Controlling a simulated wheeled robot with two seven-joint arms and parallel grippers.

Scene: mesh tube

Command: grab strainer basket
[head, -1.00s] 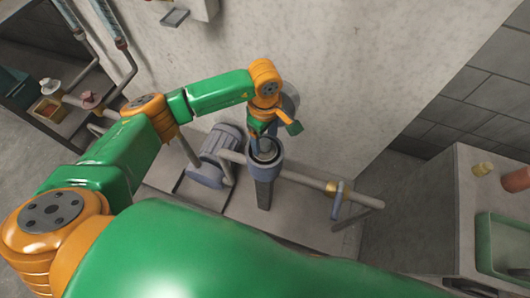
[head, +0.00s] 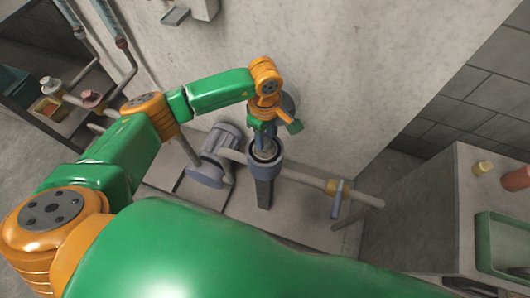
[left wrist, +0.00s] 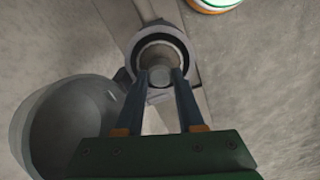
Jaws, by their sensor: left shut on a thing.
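The strainer housing (head: 265,185) is an upright dark grey tube with an open round mouth, standing in the pipe line in the middle of the head view. My left gripper (head: 263,145) points down over this mouth. In the left wrist view, its two dark fingers (left wrist: 162,80) are closed on a small grey round part of the strainer basket (left wrist: 160,77), in line with the open mouth of the housing (left wrist: 133,58). The basket's body is mostly hidden, so I cannot tell how far it sits inside. My right gripper is not in view.
A grey pump (head: 212,160) stands left of the housing. A pipe with a brass valve (head: 338,190) runs to the right. A concrete wall rises behind. At the right a counter (head: 415,225) carries a green tray (head: 484,245) and small containers (head: 483,168).

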